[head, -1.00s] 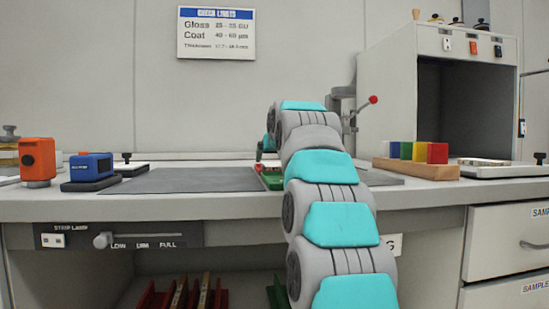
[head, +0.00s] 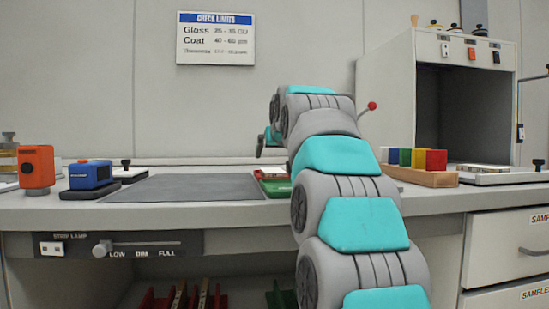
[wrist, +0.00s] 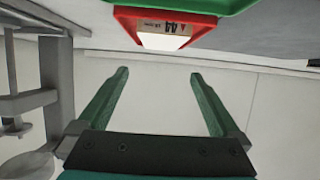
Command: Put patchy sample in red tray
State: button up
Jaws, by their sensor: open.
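My gripper (wrist: 159,74) is open, with nothing between its two green fingers in the wrist view. Beyond the fingertips, at the top of that view, is a red tray-like piece (wrist: 127,20) holding a pale item with a printed label (wrist: 165,27); the label seems to read "44". A green tray (wrist: 235,5) edges the top of the view. In the head view a green tray (head: 275,188) lies on the bench, partly behind my arm, with a little red at its back. I cannot tell which sample is the patchy one.
The bench has a grey mat (head: 185,188), an orange device (head: 36,168), a blue device (head: 90,174) and a wooden block with coloured pieces (head: 425,176). A grey booth (head: 385,100) stands at the right. Red racks (head: 155,299) sit on the shelf below.

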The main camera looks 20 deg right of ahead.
jog(key=v, duration=0.6)
jog(key=shift+s+r, duration=0.15)
jog(key=shift+s, duration=0.2)
